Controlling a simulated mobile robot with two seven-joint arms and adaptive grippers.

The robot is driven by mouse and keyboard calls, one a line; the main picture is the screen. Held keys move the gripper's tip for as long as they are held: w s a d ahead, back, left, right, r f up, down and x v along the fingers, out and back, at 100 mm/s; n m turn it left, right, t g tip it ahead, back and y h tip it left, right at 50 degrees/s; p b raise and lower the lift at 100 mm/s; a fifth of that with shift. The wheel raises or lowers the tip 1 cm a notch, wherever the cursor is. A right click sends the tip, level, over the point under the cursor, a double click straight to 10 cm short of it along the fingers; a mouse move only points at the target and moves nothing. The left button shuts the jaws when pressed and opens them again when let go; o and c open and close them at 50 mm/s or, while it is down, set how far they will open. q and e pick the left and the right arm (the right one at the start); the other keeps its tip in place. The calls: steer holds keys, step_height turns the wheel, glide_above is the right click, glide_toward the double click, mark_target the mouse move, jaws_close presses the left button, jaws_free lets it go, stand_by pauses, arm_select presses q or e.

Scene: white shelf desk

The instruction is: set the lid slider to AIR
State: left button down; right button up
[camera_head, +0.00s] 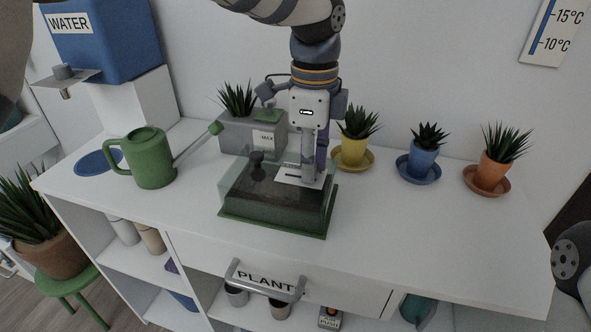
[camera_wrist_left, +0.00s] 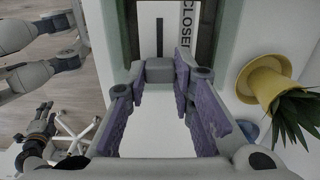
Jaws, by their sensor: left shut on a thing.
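The propagator has a clear lid (camera_head: 236,184) on a green base (camera_head: 270,226), standing mid-desk. A white slider plate (camera_head: 290,172) lies on the lid's top, with a dark slot (camera_wrist_left: 159,38) and the printed word CLOSED (camera_wrist_left: 187,27) beside it in the left wrist view. My left gripper (camera_head: 308,170) points down at the plate. In the left wrist view its purple-padded fingers (camera_wrist_left: 160,72) are shut on the grey slider knob (camera_wrist_left: 159,70). The slot shows beyond the knob. The AIR mark is not visible. A small arm end at the wrist view's lower left leaves its jaws unclear.
A green watering can (camera_head: 150,160) stands left, its spout reaching towards a grey planter (camera_head: 240,135) behind the lid. Yellow (camera_head: 353,152), blue (camera_head: 422,162) and orange (camera_head: 492,172) plant pots stand right. The desk's front right is clear. A drawer handle (camera_head: 265,285) sticks out below.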

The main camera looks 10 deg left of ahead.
arm_select(q)
steer(key=shift+s+d+f, duration=0.15)
steer(key=shift+d, duration=0.05)
steer(key=c, duration=1.4)
jaws_free()
steer(key=shift+o, duration=0.2)
steer(key=shift+w, duration=0.2)
step_height(320, 180, up, 12)
